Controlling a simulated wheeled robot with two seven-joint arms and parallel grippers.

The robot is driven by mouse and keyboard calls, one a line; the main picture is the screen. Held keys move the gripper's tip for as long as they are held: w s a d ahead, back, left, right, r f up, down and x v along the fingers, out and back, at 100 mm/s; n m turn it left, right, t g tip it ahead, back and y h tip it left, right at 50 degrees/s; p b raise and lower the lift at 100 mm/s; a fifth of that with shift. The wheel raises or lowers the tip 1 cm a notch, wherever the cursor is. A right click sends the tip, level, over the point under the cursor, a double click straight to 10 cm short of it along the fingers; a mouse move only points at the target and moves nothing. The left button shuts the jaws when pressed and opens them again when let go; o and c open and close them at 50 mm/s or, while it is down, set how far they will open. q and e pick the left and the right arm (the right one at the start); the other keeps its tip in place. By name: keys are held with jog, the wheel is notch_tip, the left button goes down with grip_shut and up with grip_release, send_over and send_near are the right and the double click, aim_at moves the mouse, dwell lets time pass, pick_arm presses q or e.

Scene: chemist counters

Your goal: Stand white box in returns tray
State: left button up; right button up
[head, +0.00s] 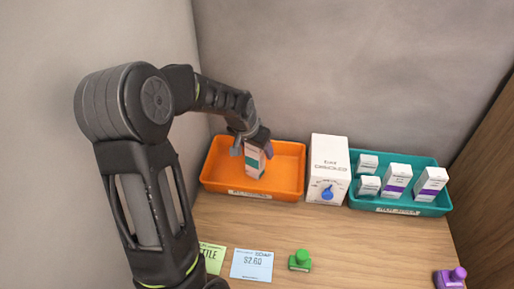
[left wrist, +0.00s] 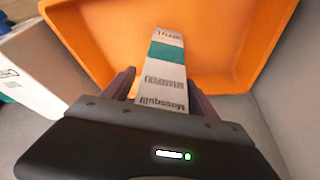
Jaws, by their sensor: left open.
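A white box (head: 254,160) with a teal band stands upright in the orange tray (head: 286,186). The tray's front label is too small to read. My left gripper (head: 251,141) reaches down over the tray, with its fingers on either side of the box's upper part. In the left wrist view the box (left wrist: 166,75) lies between the two open fingers (left wrist: 160,86), with the orange tray (left wrist: 225,50) around it. Contact between fingers and box cannot be told. My right gripper is not in view.
A white box-like device with a blue dial (head: 328,168) stands right of the orange tray. A teal tray (head: 398,206) beyond it holds several white boxes. Cards (head: 251,264), a green stamp-like object (head: 300,260) and a purple one (head: 450,278) lie in front. The middle counter is clear.

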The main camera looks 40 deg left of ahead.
pick_arm(q)
jog(key=p+v, duration=0.5)
jog(key=v, duration=0.7)
jog(key=shift+p, duration=0.4)
jog(key=shift+d+r, duration=0.1)
jog(key=shift+r, duration=0.05)
dwell(1.0)
